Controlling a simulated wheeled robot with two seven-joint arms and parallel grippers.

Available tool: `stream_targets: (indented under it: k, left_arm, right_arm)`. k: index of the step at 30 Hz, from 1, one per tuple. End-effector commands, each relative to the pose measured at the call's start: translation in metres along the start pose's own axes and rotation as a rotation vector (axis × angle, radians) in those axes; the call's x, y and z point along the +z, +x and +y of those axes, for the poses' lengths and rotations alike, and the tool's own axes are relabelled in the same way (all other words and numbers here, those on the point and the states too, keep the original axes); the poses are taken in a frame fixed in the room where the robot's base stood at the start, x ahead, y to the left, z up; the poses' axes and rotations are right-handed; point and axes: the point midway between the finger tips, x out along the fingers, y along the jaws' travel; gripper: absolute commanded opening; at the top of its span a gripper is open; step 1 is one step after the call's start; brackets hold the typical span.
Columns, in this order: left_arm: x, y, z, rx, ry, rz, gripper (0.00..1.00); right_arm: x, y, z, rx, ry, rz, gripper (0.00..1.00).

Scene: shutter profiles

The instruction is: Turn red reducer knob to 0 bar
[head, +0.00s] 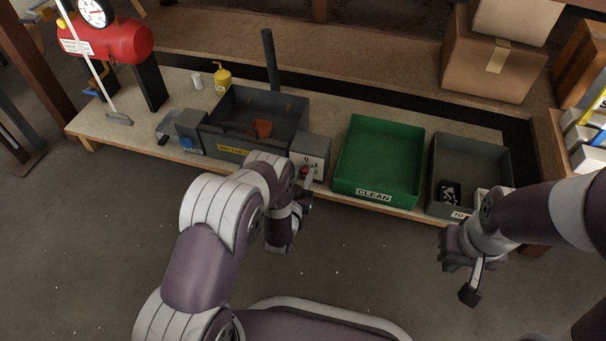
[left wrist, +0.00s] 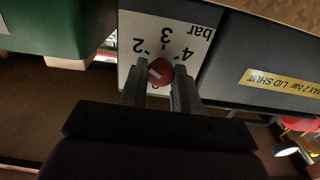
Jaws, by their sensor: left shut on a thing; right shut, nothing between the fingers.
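The red reducer knob (left wrist: 160,72) sits on a white dial plate (left wrist: 155,30) marked with numbers and "bar", upside down in the left wrist view. My left gripper (left wrist: 157,85) is shut on the knob, one finger on each side. A pale mark shows on the knob, but I cannot tell exactly which number it points at. In the head view the knob (head: 303,171) shows small at the front of a grey box (head: 316,148), with my left gripper (head: 304,186) at it. My right gripper (head: 473,283) is shut and empty in front of the bench.
A grey lidless-looking bin (head: 290,105) with a yellow label stands left of the dial box. A green "CLEAN" tray (head: 365,185) and a grey bin (head: 440,165) stand to its right. A red tank with a gauge (head: 125,40) is at the far left.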

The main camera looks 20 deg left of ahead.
Motion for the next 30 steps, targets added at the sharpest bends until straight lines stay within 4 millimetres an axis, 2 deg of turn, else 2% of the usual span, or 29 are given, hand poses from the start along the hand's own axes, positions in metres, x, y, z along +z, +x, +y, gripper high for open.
stream_targets:
  k: [14, 30]
  left_arm:
    - [-0.001, 0.000, 0.000, 0.000, -0.080, 0.000, 0.01]
    - [-0.002, 0.000, -0.002, -0.001, -0.547, 0.002, 0.01]
  right_arm:
    - [-0.001, -0.005, 0.000, 0.000, 0.000, 0.000, 0.00]
    - [-0.003, -0.022, 0.000, 0.000, 0.000, 0.000, 0.00]
